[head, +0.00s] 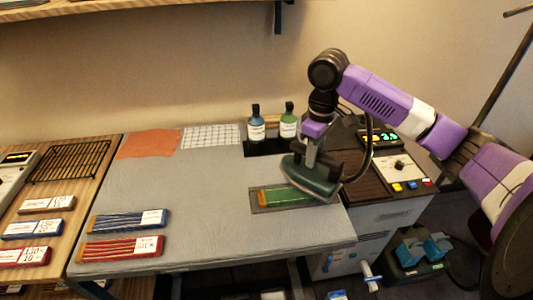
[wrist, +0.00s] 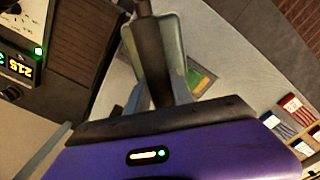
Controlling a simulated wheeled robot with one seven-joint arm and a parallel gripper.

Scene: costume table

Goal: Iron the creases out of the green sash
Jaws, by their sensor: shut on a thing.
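The green sash (head: 285,197) lies on a dark grey mat (head: 256,207) near the right end of the grey ironing table. It also shows in the wrist view (wrist: 201,80), partly hidden by the iron. My gripper (head: 318,160) is shut on the handle of a dark green iron (head: 314,181). The iron is over the sash's right and back part and hides it. I cannot tell whether its sole touches the cloth. In the wrist view the iron (wrist: 172,32) hangs beyond my gripper (wrist: 153,95). An orange-brown end of the sash shows at the left.
Blue (head: 108,221) and red (head: 105,248) labelled sashes lie at the table's left front. An orange cloth (head: 148,143) and a checked cloth (head: 210,136) lie behind. Blue (head: 256,127) and green (head: 288,124) bottles stand at the back. A control unit (head: 398,167) stands right. The table's middle is clear.

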